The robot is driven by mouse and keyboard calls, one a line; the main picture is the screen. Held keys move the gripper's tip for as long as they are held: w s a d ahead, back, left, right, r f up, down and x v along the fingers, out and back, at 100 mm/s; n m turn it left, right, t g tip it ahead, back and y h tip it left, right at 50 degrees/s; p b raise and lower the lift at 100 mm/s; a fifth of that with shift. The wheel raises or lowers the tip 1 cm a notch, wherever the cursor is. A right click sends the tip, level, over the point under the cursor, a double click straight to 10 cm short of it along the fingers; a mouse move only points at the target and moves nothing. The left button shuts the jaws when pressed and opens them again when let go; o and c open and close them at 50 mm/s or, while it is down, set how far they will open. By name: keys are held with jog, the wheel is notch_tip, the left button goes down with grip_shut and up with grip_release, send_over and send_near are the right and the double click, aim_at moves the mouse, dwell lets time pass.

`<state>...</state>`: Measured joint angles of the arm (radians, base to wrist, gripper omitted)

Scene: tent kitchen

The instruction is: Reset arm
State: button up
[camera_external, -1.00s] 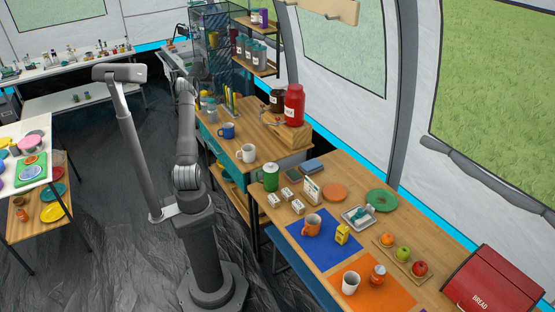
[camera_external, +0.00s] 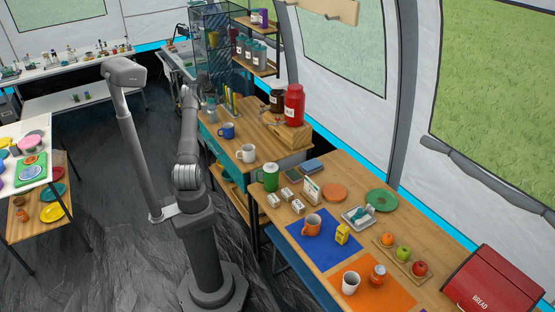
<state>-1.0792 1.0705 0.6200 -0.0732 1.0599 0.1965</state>
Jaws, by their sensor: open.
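My dark grey arm rises from its base at the centre left, beside the wooden counters. Its upper part is raised and points away from the camera, toward the far end of the counter with the mugs. I cannot make out my gripper: the far end of the arm is small and merges with the arm links and the grey items behind it. No object can be seen being carried.
The near wooden table (camera_external: 327,183) holds an orange mug (camera_external: 311,225), a white cup (camera_external: 350,283), a green-and-white pitcher (camera_external: 268,177) and a red bread box (camera_external: 494,284). A blue mug (camera_external: 227,131) and white mug (camera_external: 246,153) stand on the farther counter. Dark floor lies open at left.

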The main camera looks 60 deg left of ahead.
jog(key=shift+w+a+f, duration=0.15)
jog(key=shift+f, duration=0.1)
jog(key=shift+r, duration=1.65)
jog(key=shift+f, duration=0.15)
